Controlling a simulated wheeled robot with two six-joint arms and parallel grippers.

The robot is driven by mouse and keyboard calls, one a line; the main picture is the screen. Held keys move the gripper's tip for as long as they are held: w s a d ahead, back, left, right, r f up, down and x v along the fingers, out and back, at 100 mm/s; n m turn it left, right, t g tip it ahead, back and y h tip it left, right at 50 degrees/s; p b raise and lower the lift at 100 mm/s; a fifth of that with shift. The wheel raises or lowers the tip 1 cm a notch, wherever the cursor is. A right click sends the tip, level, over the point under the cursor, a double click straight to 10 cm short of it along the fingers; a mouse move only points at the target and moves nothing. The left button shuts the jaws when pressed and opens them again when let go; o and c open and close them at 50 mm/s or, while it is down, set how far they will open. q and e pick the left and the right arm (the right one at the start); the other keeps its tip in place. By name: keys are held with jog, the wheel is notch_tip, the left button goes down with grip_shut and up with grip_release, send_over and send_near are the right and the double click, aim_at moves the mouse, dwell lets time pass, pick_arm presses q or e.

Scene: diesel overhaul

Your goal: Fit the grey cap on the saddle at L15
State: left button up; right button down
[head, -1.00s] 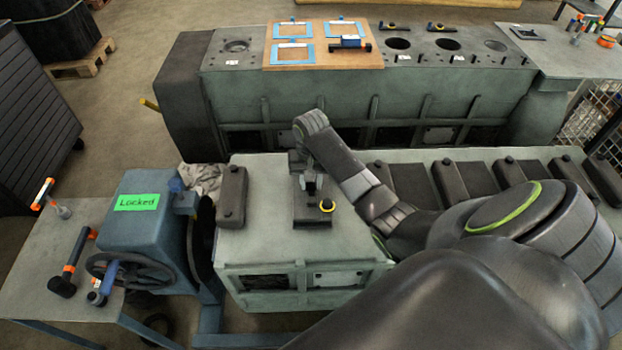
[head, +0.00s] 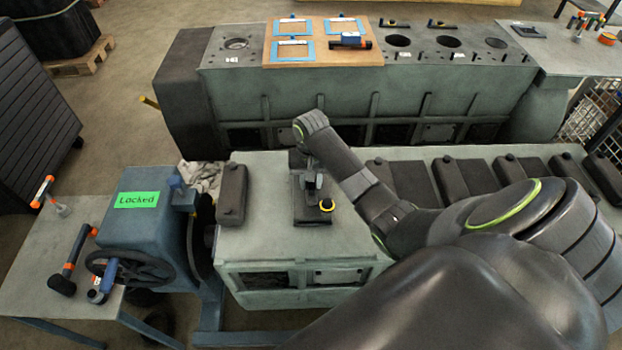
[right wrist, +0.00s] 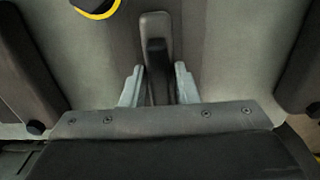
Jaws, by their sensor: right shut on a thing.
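My right gripper (head: 312,192) points down over the near grey-green engine block (head: 262,243). It is shut on a dark grey upright piece, which shows between the two pale fingers in the right wrist view as the cap's narrow grip (right wrist: 157,62). Below it, a dark strip (head: 312,217) lies across the block top. I cannot tell where the held cap ends and the strip begins, or whether the cap is fully seated. No L15 label is readable. My left gripper is out of view.
A dark cap-like bar (head: 231,195) lies left of the gripper; several similar dark pieces (head: 478,178) line the block to the right. A second block (head: 300,100) stands behind.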

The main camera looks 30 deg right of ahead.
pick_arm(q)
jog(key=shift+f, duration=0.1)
pick_arm(e)
jog(key=shift+f, duration=0.45)
dwell(0.8)
jog(key=c, duration=1)
grip_release()
jog(key=shift+c, duration=0.2)
jog(key=shift+s+f, duration=0.1)
